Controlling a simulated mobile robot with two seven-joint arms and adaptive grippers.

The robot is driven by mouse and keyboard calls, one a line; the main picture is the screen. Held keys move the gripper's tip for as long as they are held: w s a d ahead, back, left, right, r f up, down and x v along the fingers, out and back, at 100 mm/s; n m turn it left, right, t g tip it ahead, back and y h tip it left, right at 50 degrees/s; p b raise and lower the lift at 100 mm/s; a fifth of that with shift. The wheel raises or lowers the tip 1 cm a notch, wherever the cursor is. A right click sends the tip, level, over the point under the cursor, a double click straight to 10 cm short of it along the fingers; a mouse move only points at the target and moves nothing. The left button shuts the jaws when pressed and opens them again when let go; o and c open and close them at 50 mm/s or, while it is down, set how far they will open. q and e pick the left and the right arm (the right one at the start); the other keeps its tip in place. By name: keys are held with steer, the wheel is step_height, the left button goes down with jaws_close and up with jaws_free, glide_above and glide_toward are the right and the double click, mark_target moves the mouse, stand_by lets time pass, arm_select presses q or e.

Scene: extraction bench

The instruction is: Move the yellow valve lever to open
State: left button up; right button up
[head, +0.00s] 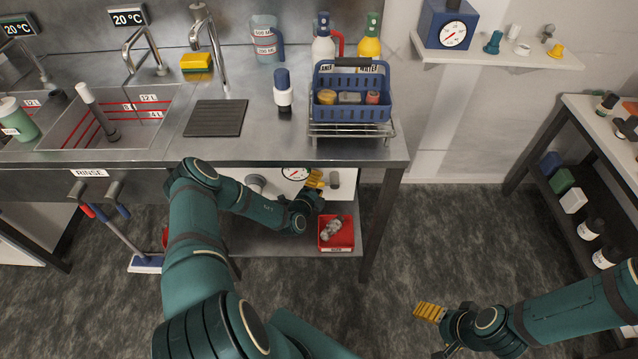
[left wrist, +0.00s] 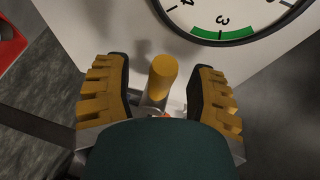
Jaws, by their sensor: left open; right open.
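The yellow valve lever (left wrist: 163,76) shows in the left wrist view as a rounded yellow handle on a pale metal stem. My left gripper (head: 316,181) reaches under the bench top in the head view. In the left wrist view its fingers (left wrist: 158,92) stand open, one on each side of the lever. I see a gap on both sides, so they look apart from it. In the head view I cannot make out the lever apart from the yellow finger pads. My right gripper (head: 430,312) is open and empty above the floor at the lower right.
A pressure gauge (head: 294,174) is on the white panel beside the lever; it also shows in the left wrist view (left wrist: 235,12). A red bin (head: 324,246) stands on the lower shelf. The bench top (head: 262,145) overhangs the left gripper. A bench leg (head: 381,225) stands right of it.

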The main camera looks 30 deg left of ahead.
arm_select(q)
steer(key=shift+x, duration=0.9)
steer(key=c, duration=0.9)
steer(key=shift+w+f, duration=0.1)
jaws_close()
